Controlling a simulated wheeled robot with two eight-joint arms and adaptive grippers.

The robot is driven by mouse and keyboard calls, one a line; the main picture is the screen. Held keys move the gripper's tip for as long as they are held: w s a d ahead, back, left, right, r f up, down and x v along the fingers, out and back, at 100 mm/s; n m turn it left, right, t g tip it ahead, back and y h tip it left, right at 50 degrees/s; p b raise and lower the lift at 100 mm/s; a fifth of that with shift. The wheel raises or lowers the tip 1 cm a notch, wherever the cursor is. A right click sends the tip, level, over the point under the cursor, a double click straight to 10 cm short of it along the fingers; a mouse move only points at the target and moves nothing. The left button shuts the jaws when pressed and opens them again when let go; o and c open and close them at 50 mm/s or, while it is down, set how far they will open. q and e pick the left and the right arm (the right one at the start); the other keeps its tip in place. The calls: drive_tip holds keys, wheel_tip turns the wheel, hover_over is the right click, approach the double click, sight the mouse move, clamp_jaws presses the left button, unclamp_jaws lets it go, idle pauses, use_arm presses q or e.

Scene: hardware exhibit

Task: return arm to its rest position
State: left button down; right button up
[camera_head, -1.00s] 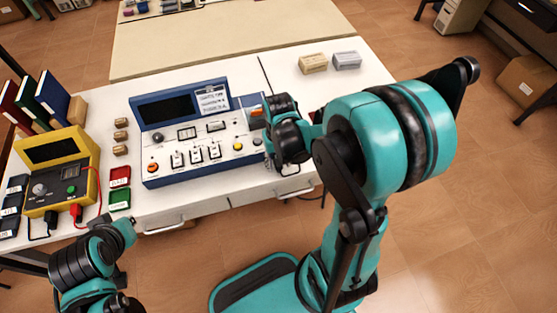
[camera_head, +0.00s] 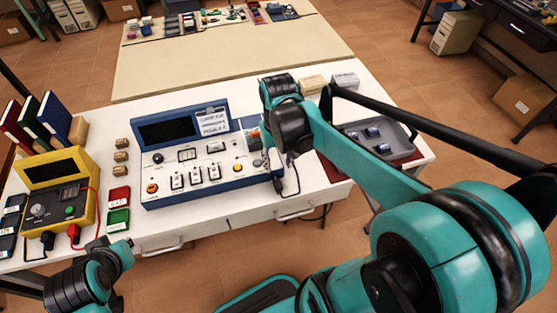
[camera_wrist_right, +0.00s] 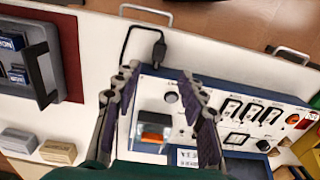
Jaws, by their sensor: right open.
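My right arm reaches in from the lower right in the head view, its elbow low at the right. My right gripper (camera_head: 266,146) hangs at the right end of the blue-and-white control panel (camera_head: 213,150). In the right wrist view its two fingers (camera_wrist_right: 158,78) are spread apart with nothing between them. An orange switch (camera_wrist_right: 154,134) under a clear cover shows on the panel below, between the fingers. My left gripper (camera_head: 112,246) is at the table's front edge at lower left; its jaws are too unclear to read.
A grey tray (camera_head: 350,128) with small blue-marked parts stands right of the panel on a dark red mat. Two small boxes, tan (camera_head: 313,84) and grey (camera_head: 345,80), lie behind it. A yellow meter (camera_head: 55,190) stands at the left. A black cable (camera_wrist_right: 128,40) runs from the panel.

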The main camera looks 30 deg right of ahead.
drive_tip(key=shift+r, duration=0.1)
idle(0.5)
drive_tip(key=s+a+r+n+t, duration=0.2)
drive_tip(key=s+a+t, duration=0.2)
drive_tip(key=a+t, duration=0.2)
drive_tip(key=shift+a+n+t, duration=0.3)
drive_tip(key=shift+a+t, duration=0.05)
drive_tip(key=shift+t, duration=0.25)
idle(0.6)
